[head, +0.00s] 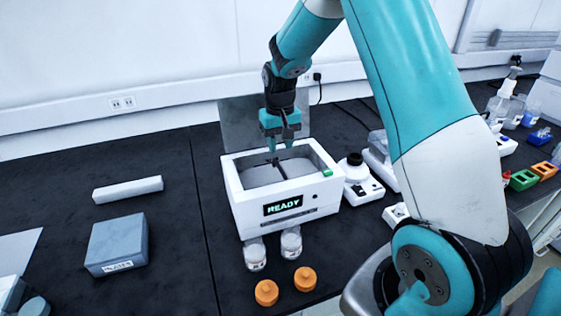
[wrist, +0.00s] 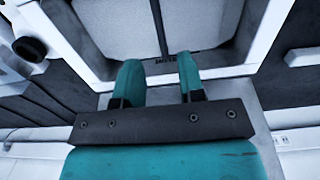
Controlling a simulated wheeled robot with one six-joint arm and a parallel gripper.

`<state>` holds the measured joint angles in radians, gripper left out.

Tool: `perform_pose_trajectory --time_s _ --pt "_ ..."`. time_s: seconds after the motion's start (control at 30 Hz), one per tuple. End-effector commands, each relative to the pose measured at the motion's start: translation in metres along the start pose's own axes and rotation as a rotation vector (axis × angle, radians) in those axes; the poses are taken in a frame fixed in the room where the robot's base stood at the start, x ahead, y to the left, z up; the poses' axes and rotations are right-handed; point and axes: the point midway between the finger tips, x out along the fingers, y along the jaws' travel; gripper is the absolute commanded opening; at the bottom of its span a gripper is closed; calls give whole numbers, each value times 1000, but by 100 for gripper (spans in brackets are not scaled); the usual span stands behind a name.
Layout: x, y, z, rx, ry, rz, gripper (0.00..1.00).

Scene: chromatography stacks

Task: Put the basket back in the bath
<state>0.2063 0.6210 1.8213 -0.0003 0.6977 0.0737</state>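The white bath (head: 285,213) stands on the dark bench with its top open and a lit READY display on its front. Its inside shows pale grey surfaces split by a dark strip; it also fills the top of the wrist view (wrist: 215,72), where the strip runs between the fingers' line. I cannot make out a separate basket; whether the grey surfaces or strip belong to it I cannot tell. My gripper (head: 281,144) points down over the back part of the bath. In the wrist view its teal fingers (wrist: 158,62) stand apart with nothing visible held between them.
Two clear jars (head: 291,243) and two orange caps (head: 305,279) sit before the bath. A grey-blue block (head: 117,243) and white bar (head: 128,189) lie left. A white device with a bottle (head: 360,181) stands close right. Bench between block and bath is clear.

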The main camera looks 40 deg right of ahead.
Motion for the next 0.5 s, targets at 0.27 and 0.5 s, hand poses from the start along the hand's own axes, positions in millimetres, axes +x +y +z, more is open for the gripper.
perform_pose_trajectory --time_s 0.27,0.5 --pt "-35 -4 3 -13 3 -5 36" --pt "-97 -88 93 -300 43 -116 36"
